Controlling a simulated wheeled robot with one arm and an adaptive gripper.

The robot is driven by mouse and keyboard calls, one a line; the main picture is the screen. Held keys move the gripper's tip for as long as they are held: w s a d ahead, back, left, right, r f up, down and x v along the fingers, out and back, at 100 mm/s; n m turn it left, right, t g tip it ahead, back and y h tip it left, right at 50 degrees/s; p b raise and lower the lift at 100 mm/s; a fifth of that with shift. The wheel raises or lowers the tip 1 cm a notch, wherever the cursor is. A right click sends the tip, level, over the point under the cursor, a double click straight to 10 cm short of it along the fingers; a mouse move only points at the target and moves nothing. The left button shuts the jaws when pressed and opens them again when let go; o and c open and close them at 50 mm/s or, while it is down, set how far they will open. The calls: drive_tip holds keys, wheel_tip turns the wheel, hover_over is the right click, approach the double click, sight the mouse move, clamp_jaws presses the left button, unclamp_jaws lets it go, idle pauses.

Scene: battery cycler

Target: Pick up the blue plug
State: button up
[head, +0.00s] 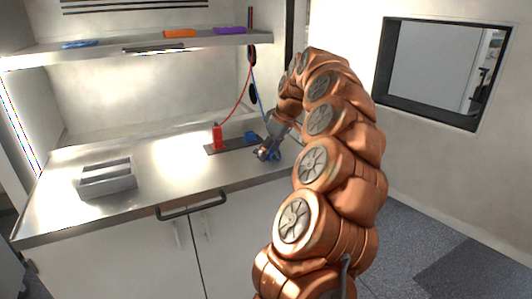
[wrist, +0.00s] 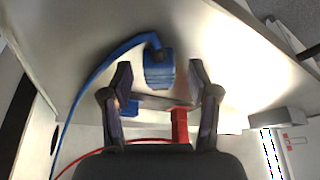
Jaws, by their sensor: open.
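The blue plug (wrist: 158,72), a blue block with a blue cable at its end, shows in the wrist view between my two fingertips. In the head view the blue plug (head: 275,156) is partly hidden by my gripper (head: 267,152), low over the right part of the counter. My gripper (wrist: 160,80) is open, with a gap between each finger and the plug. I cannot tell how deep the plug is between the fingers. A second blue block (head: 250,135) and a red plug (head: 217,137) stand on a dark strip (head: 231,147) just left of my gripper.
A grey divided tray (head: 107,180) stands on the left of the counter (head: 165,172). Red and blue cables (head: 239,98) hang down at the back right. A shelf (head: 130,49) above holds blue, orange and purple items. A handle (head: 192,206) sticks out at the counter's front.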

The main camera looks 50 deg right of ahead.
drive_tip(key=shift+w+f, duration=0.1)
drive_tip(key=shift+f, duration=0.05)
clamp_jaws()
idle(0.4)
drive_tip(key=shift+r+b, duration=0.55)
drive_tip(key=shift+r, duration=1.2)
drive_tip(key=s+a+r+b, duration=0.1)
drive_tip(key=s+a+b, duration=0.3)
drive_tip(key=s+a, duration=0.6)
drive_tip(key=shift+s+r, duration=0.3)
drive_tip(key=shift+s, duration=1)
drive_tip(key=shift+d, duration=0.1)
